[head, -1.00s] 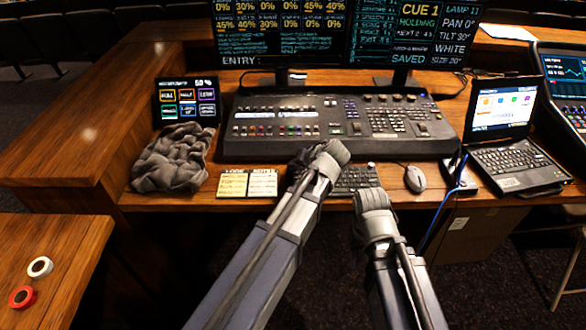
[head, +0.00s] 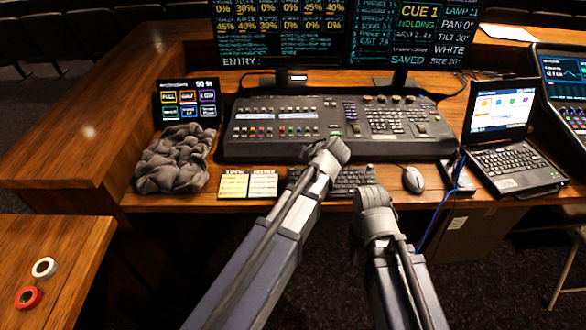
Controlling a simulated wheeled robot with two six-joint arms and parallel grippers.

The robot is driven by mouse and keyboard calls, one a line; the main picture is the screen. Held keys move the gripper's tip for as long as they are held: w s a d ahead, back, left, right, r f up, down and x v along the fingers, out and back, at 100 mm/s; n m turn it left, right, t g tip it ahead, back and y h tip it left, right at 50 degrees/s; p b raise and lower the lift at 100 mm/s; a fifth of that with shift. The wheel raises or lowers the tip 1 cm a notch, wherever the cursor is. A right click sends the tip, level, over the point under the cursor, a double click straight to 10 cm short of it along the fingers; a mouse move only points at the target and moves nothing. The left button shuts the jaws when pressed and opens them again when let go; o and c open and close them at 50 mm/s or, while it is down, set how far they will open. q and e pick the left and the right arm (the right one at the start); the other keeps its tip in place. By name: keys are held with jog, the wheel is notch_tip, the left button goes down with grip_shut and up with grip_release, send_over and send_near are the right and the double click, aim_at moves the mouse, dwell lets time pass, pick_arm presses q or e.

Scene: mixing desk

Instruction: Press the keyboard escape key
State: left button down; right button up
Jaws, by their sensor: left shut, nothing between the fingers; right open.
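The dark keyboard (head: 354,181) lies at the front edge of the desk, below the mixing console. My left forearm and gripper cross it, hiding part of its left half. Its far-left end, where the escape key would be, shows beside my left wrist, but single keys are too small to tell apart. My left gripper (head: 328,151) is shut and empty, over the gap between the keyboard's back edge and the console's front edge. My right gripper (head: 373,197) is open, in front of the keyboard's right end, with its fingertips mostly hidden.
The large console (head: 340,125) stands behind the keyboard. A mouse (head: 413,179) and a laptop (head: 505,150) are to the right. Cue notes (head: 248,184) and a crumpled grey cloth (head: 176,160) are to the left. Tape rolls lie on the side table.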

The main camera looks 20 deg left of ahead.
pick_arm(q)
jog(key=shift+r+p, duration=2.3)
jog(key=shift+r, duration=0.2)
jog(key=shift+f, duration=0.1)
